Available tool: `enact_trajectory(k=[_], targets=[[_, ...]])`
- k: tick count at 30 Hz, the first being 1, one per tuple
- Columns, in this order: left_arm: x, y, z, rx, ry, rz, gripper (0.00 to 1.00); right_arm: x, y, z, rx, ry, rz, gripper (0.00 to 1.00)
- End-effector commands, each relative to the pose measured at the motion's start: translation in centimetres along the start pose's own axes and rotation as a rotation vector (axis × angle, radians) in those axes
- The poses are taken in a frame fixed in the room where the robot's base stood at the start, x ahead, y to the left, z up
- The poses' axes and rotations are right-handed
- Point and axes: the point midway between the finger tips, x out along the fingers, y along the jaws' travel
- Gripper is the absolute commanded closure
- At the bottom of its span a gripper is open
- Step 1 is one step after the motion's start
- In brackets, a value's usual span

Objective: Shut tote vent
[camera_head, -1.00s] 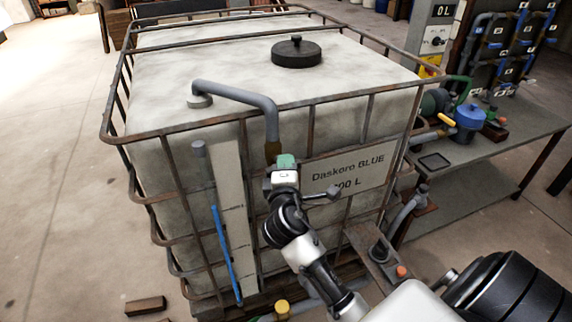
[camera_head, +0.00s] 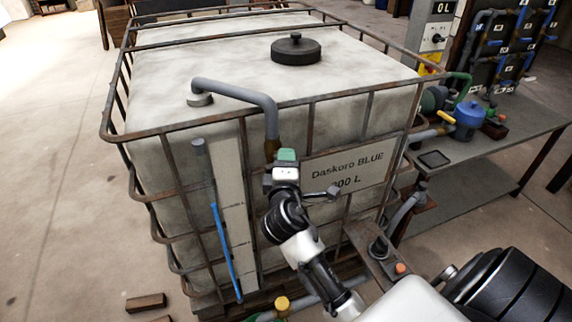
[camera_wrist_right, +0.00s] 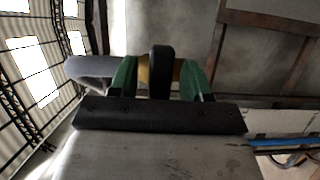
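The white tote (camera_head: 350,115), labelled Daskoro BLUE, stands in a rusty cage. Its vent is a grey bent pipe (camera_head: 235,92) on top, coming down over the front edge to a brass valve (camera_head: 271,150). My right gripper (camera_head: 286,155) is at this valve. In the right wrist view its green fingers (camera_wrist_right: 159,80) stand on both sides of a black handle (camera_wrist_right: 160,70), with gaps beside it. The brass body (camera_wrist_right: 143,72) shows behind the handle, and the grey pipe (camera_wrist_right: 85,67) runs off to the left. My left gripper is not in view.
A black lid (camera_head: 296,50) sits on the tote top. A blue tube (camera_head: 225,250) runs down the tote's front. A bench (camera_head: 490,155) with a blue pot (camera_head: 469,118) stands at the right.

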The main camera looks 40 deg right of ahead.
Motion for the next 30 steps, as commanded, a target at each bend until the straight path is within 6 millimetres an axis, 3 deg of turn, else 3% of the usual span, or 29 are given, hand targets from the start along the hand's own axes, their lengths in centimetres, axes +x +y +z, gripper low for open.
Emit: enact_trajectory(k=[8, 11, 21, 30], targets=[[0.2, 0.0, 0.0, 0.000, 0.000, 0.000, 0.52, -0.4, -0.1, 0.0, -0.001, 0.001, 0.000, 0.52], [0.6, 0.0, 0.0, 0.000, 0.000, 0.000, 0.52, -1.5, -0.3, 0.0, -0.001, 0.001, -0.002, 0.52], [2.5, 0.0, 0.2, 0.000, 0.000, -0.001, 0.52, -8.2, -0.4, 0.0, 0.001, 0.001, -0.002, 0.52], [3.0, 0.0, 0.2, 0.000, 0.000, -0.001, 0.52, -10.8, -0.1, 0.0, -0.001, -0.001, 0.000, 0.52]])
